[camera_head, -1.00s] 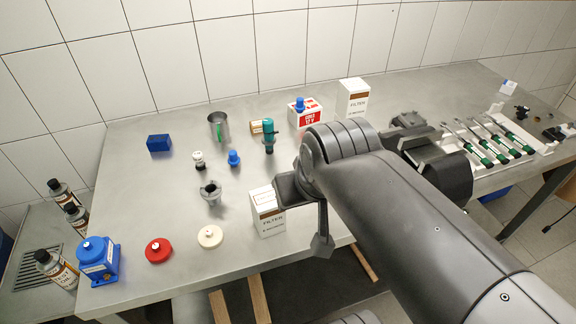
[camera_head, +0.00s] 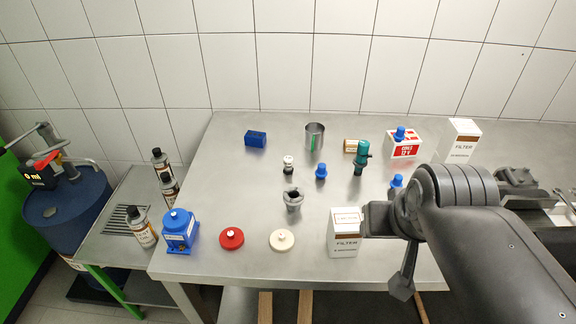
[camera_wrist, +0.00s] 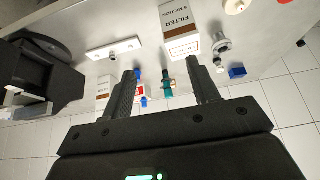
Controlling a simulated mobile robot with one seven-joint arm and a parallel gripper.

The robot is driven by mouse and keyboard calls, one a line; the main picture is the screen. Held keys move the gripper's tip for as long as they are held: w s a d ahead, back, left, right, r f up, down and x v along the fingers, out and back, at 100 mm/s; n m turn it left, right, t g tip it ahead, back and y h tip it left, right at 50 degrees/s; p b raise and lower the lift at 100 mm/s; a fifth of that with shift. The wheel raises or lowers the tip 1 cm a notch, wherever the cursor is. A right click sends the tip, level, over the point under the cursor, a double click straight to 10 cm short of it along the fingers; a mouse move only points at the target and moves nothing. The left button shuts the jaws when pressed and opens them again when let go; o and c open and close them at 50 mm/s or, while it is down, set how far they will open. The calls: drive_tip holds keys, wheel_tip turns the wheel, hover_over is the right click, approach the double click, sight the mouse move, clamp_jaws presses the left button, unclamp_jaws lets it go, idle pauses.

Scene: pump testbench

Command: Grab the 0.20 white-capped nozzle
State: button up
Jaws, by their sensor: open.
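The white-capped nozzle (camera_head: 288,164) is a small piece with a white top and dark base, standing upright on the steel table. It is left of a blue-capped piece (camera_head: 321,171) and behind a grey fitting (camera_head: 293,199). I cannot read a 0.20 marking. In the wrist view my gripper (camera_wrist: 162,70) has its two dark fingers apart, with nothing held between them. A teal-topped part (camera_wrist: 167,88) shows in the gap, farther off. In the head view my arm is at the right, away from the nozzle; its fingers cannot be made out. I cannot pick out the nozzle in the wrist view.
A white filter box (camera_head: 345,233) stands beside my arm's end. A red disc (camera_head: 231,238), cream disc (camera_head: 282,240) and blue container (camera_head: 180,231) are along the front. A blue block (camera_head: 255,139) and metal cup (camera_head: 315,135) are behind. Bare table lies left of the nozzle.

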idle(0.4)
drive_tip(key=w+a+r+g, duration=0.1)
drive_tip(key=w+a+r, duration=0.2)
drive_tip(key=w, duration=0.7)
drive_tip(key=g, duration=0.3)
approach(289, 158)
drive_tip(key=f, duration=0.6)
drive_tip(key=shift+w+a, duration=0.2)
drive_tip(key=shift+w, duration=0.05)
drive_tip(key=shift+w+d+f, duration=0.1)
drive_tip(key=shift+w+f, duration=0.05)
drive_tip(key=shift+f, duration=0.85)
drive_tip(key=shift+w+f, duration=0.2)
drive_tip(key=shift+f, duration=0.8)
drive_tip(key=shift+w+d+f, duration=0.1)
drive_tip(key=shift+w+f, duration=0.05)
drive_tip(key=shift+f, duration=0.85)
drive_tip(key=shift+c, duration=0.3)
drive_tip(key=c, duration=1)
